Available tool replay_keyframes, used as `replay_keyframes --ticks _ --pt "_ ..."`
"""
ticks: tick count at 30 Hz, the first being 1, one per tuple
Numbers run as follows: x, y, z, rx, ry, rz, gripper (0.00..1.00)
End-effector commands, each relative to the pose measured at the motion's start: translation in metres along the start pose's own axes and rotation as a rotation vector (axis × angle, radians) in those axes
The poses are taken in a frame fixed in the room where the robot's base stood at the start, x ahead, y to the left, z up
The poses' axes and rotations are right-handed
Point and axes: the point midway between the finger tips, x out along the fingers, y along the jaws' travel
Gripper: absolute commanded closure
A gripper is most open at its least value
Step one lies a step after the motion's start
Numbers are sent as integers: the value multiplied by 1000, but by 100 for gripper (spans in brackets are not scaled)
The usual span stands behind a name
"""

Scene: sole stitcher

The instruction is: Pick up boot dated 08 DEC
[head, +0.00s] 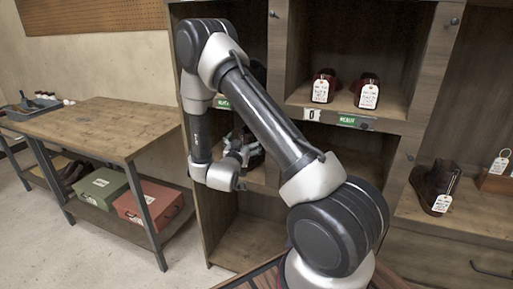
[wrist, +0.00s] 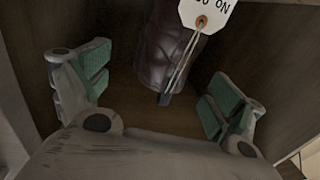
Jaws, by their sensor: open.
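My gripper (wrist: 152,90) is open in the wrist view, its green-padded fingers spread to either side of a dark brown boot (wrist: 156,48). The boot stands in a wooden compartment, and its lower end lies between the fingers. A white tag (wrist: 207,12) hangs from it on a string; only part of its print shows, and I cannot read a date. In the head view my gripper (head: 247,152) is at a cubby left of centre, and my arm hides most of that cubby. Two dark red shoes with tags, one left (head: 323,86) and one right (head: 368,92), stand on the upper middle shelf.
A brown boot (head: 435,183) with a tag stands on the right counter (head: 463,222). The cubby walls (wrist: 262,45) are close around my gripper. A workbench (head: 100,124) stands left, with green (head: 100,187) and red (head: 148,203) boxes below. The floor (head: 70,255) between is clear.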

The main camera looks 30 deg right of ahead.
Motion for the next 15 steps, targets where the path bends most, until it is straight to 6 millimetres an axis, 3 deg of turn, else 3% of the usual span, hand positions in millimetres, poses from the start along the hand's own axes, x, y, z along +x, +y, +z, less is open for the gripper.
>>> replay_keyframes --ticks 15 --pt "66 -2 -2 3 0 0 6"
